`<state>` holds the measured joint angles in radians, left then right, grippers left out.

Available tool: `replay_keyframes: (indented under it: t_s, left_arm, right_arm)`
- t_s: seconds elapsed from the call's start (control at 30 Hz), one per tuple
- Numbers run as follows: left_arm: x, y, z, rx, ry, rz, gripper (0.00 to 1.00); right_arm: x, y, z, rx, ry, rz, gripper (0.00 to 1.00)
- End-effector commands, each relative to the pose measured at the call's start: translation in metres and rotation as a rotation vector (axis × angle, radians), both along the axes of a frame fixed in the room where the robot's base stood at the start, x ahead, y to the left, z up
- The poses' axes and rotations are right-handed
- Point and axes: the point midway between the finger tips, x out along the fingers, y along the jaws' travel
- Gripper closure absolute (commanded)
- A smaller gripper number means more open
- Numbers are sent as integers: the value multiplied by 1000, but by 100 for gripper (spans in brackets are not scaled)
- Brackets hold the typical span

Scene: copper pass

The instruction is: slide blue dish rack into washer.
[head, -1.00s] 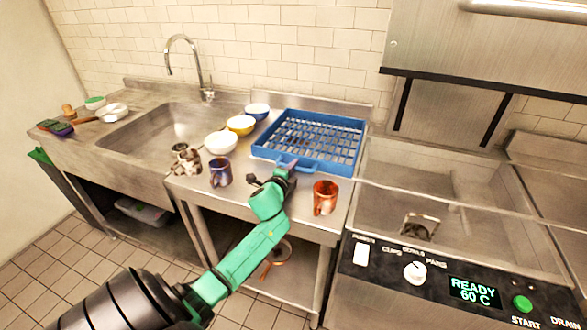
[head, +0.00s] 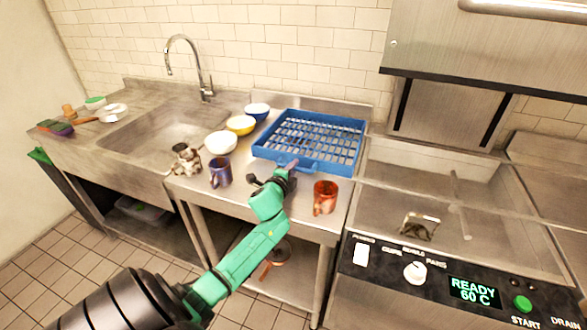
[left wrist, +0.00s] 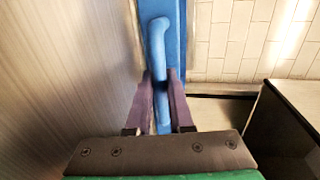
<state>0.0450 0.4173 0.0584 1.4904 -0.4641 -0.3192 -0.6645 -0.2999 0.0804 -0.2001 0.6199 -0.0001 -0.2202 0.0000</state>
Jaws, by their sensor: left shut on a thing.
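The blue dish rack (head: 312,139) sits on the steel counter (head: 262,206), left of the washer (head: 440,190). It is a shallow open-grid tray and looks empty. My left gripper (head: 288,170) is at the rack's front side, shut on its handle. In the left wrist view the two purple fingers of the gripper (left wrist: 159,98) lie on either side of the blue handle (left wrist: 157,45). The washer's hood is raised and its bay is open toward the rack. My right gripper is not in view.
An orange mug (head: 325,197) stands just right of my gripper, and a dark blue mug (head: 221,171) stands to its left. White (head: 221,143), yellow (head: 240,124) and blue (head: 257,111) bowls line the rack's left side. A small metal piece (head: 419,226) lies in the washer bay.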

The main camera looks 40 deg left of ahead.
Motion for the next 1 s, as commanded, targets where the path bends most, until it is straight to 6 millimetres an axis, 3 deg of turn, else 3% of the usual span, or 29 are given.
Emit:
replay_keyframes:
  t_s: [0.17,0.4,0.7,0.73,0.8,1.0]
  left_arm:
    - [2,-7,-5,-4,5,-2,100]
    - [14,-44,-6,-7,5,-3,100]
    - [15,-46,-4,-2,7,0,100]
    - [15,-46,-4,-2,7,0,69]
    - [15,-45,-4,-2,7,0,50]
    - [15,-45,-2,-1,3,0,50]
  right_arm:
    - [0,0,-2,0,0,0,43]
    - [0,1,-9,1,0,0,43]
    - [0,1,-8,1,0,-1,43]
    - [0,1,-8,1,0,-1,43]
    - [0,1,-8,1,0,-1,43]
    - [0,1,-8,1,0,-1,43]
